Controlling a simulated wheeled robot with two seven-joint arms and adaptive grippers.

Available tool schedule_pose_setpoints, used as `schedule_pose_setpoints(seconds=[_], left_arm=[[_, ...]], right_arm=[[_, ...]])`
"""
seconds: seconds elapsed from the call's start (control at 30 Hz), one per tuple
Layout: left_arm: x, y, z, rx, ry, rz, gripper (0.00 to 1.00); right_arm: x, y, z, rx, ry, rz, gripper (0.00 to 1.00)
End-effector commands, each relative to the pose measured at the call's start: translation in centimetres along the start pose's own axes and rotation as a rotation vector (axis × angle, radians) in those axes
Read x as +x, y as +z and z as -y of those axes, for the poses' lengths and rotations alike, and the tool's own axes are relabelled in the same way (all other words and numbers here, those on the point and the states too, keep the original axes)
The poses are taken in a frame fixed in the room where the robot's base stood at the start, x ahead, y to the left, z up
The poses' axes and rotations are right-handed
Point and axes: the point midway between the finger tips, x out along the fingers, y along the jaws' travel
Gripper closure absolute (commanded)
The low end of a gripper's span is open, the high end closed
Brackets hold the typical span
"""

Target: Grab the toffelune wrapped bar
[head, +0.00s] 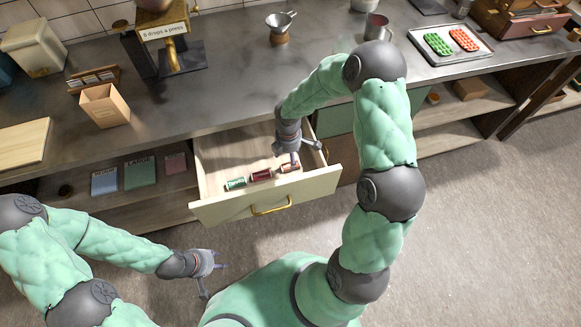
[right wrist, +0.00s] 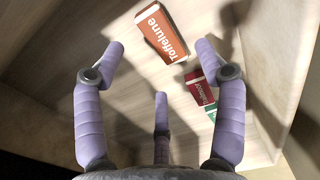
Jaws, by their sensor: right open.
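The Toffelune wrapped bar (right wrist: 167,32) is orange-brown with white lettering. It lies flat on the floor of the open drawer, and in the head view (head: 289,169) it is the rightmost of three bars, partly hidden by my right gripper. My right gripper (head: 300,152) is inside the drawer above the bar. In the right wrist view its fingers (right wrist: 160,62) are spread and empty, with the bar just beyond the fingertips, apart from them. My left gripper (head: 212,278) is open and empty, low in front of the counter, left of the drawer.
A dark red bar (head: 261,175) and a green bar (head: 236,183) lie to the left in the drawer (head: 215,213). The drawer's walls stand close around my right gripper. Above, the counter (head: 225,100) holds a press, a funnel and a tray of sweets (head: 450,55).

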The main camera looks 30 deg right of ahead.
Motion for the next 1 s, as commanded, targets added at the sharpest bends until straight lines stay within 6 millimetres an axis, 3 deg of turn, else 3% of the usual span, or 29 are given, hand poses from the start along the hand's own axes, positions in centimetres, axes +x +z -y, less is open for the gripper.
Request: schedule_pose_setpoints(seconds=[0.3,0.57,0.8,1.0], left_arm=[[2.3,-0.1,0.8,0.000,0.000,0.000,0.60],[2.2,-0.1,0.8,0.000,0.000,0.000,0.60],[2.2,-0.1,0.8,0.000,0.000,0.000,0.60],[2.2,-0.1,0.8,0.000,0.000,0.000,0.60]], right_arm=[[4.4,0.5,0.1,-0.001,-0.002,0.000,0.29],[4.5,0.5,0.0,0.000,0.000,0.000,0.29],[4.5,0.5,0.0,0.000,-0.001,0.000,0.90],[4.5,0.5,0.0,0.000,-0.001,0.000,0.90]])
